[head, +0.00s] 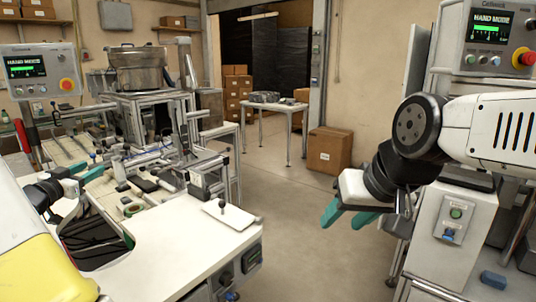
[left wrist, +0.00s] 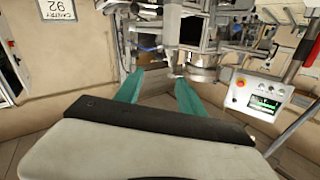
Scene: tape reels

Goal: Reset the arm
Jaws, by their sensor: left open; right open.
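My left gripper (head: 86,172) is at the left of the head view, above the cluttered workbench, with its teal fingers apart. In the left wrist view the same gripper (left wrist: 157,85) has its two teal fingers spread with nothing between them. My right gripper (head: 346,214) hangs at the right of the head view, over the floor in front of the white machine. Its teal fingers point down and to the left, apart and empty. A small green-edged ring, perhaps a tape reel (head: 133,210), lies on the left bench.
The white bench top (head: 165,250) carries a white plate with a black knob (head: 229,216). A control panel (head: 40,70) stands at the left, another (head: 497,45) at the right. A carton (head: 329,150) sits on the floor beyond. The floor between bench and machine is clear.

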